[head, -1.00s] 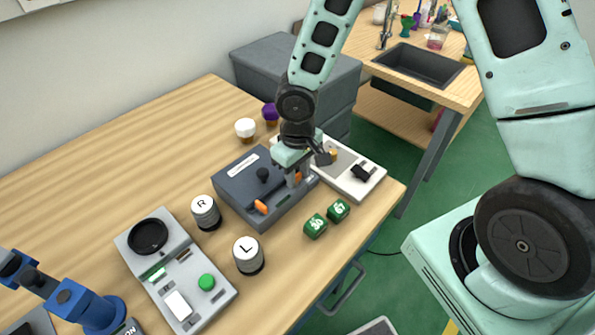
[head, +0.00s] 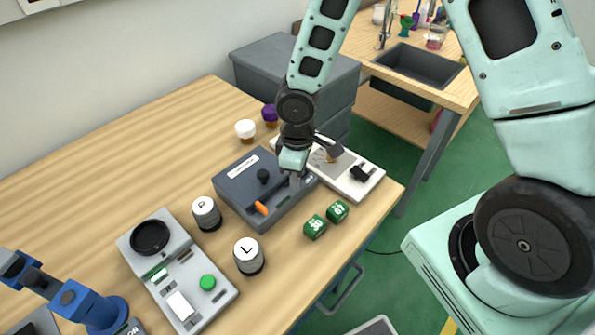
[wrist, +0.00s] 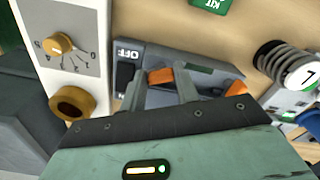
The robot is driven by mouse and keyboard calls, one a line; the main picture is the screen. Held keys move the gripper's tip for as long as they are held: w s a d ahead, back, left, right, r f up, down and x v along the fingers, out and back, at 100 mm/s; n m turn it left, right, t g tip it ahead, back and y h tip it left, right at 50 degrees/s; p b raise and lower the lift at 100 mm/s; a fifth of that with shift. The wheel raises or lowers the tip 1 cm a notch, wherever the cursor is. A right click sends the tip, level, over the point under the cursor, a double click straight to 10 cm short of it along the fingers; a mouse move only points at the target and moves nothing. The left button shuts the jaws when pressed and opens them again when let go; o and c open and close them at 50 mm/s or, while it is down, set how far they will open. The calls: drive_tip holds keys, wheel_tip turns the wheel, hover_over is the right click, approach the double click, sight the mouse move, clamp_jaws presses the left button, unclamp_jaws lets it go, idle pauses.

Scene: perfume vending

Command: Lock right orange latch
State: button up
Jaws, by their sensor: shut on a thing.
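The dark grey-blue case (head: 236,190) stands on the wooden table. Its right orange latch (wrist: 160,76) shows between my fingers in the wrist view; my gripper hides it in the head view. My gripper (wrist: 160,88) points down at the front right of the case and is shut on this latch. In the head view my gripper (head: 296,182) stands at the case's right front edge. The left orange latch (head: 261,207) is free, and it also shows in the wrist view (wrist: 236,88).
A white panel (head: 360,187) with a knob stands close to the right of the case. Two green cubes (head: 316,227) lie in front. The R (head: 206,213) and L (head: 248,256) cylinders stand front left. A grey device (head: 190,268) lies further left. Two capped jars (head: 245,129) stand behind.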

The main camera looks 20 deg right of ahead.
drive_tip(key=shift+n, duration=0.4)
drive_tip(key=o, duration=1)
wheel_tip(320, 180, up, 18)
drive_tip(key=shift+f+p, duration=0.25)
drive_tip(key=shift+p, duration=0.5)
